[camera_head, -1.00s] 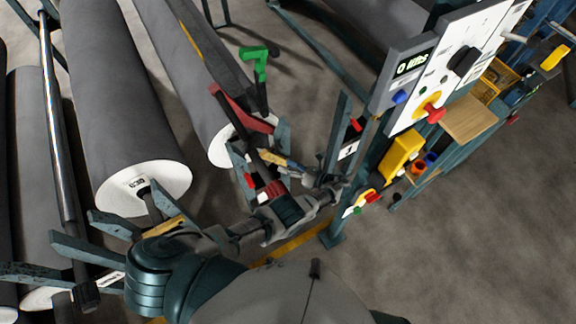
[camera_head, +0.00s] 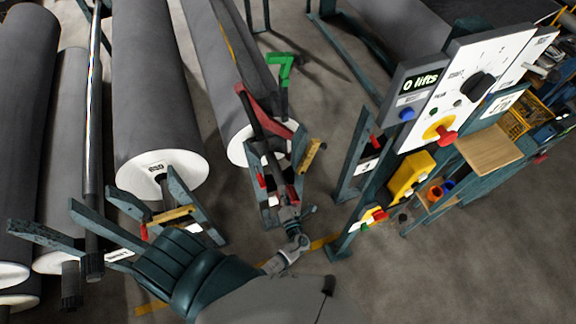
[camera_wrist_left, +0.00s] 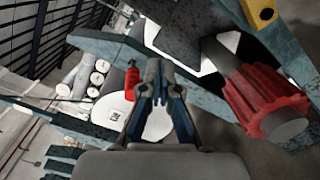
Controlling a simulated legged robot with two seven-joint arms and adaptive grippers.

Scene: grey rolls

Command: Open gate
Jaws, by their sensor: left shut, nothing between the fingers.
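A dark teal stand (camera_head: 300,148) holds the end of a grey roll (camera_head: 222,80) with a red-collared shaft. A yellow bar (camera_head: 312,157), apparently the gate, sits at the outer side of the stand's right arm, tilted up. A yellow piece also shows in the wrist view (camera_wrist_left: 262,12). My left gripper (camera_head: 285,192) is at the near side of this stand, partly hidden among its parts. In the wrist view my left gripper (camera_wrist_left: 161,82) is shut and empty. A red handle (camera_wrist_left: 131,84) appears left of its fingertips, and a red ribbed collar (camera_wrist_left: 265,98) to the right. I cannot tell whether it touches either.
A neighbouring stand (camera_head: 184,194) has a yellow bar (camera_head: 172,215) across its arms. A control panel (camera_head: 455,85) with a red button stands to the right, with a yellow box (camera_head: 408,175) below. A green-handled object (camera_head: 283,68) is behind. Floor at the lower right is clear.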

